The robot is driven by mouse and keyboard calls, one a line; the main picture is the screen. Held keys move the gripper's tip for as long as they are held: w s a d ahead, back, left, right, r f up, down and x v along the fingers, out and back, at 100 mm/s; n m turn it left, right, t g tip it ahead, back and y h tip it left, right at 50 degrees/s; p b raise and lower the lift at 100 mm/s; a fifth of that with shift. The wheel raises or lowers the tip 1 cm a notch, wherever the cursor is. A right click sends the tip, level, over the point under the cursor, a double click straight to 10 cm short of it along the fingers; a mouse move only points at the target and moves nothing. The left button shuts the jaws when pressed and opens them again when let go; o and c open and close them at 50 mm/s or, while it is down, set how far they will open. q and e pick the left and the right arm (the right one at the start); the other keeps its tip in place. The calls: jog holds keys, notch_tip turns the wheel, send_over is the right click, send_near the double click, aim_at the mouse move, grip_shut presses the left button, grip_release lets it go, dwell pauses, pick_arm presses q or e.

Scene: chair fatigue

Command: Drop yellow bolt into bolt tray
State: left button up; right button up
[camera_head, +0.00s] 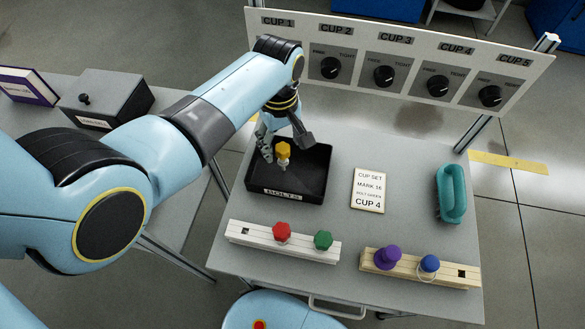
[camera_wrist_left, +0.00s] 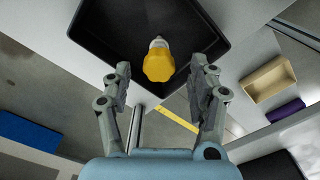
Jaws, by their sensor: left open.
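The yellow bolt (camera_head: 283,153) is in the area of the black bolt tray (camera_head: 312,187), which is labelled BOLTS, with its yellow head up. In the left wrist view the yellow bolt (camera_wrist_left: 158,64) shows between and beyond the fingertips, over the dark tray floor (camera_wrist_left: 205,28). My left gripper (camera_head: 287,147) is above the tray with its fingers spread; in the wrist view the open fingers (camera_wrist_left: 160,85) stand apart with gaps to the bolt. I cannot tell whether the bolt touches the tray floor. My right gripper is not in view.
A rail in front holds red (camera_head: 282,231) and green (camera_head: 323,239) bolts. Another holds purple (camera_head: 388,257) and blue (camera_head: 429,263) ones. A dial panel (camera_head: 400,65) stands behind.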

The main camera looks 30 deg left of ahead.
pick_arm(q)
jog(key=shift+r, duration=0.2)
notch_tip(320, 180, up, 12)
jog(key=shift+f, duration=0.2)
dwell(0.6)
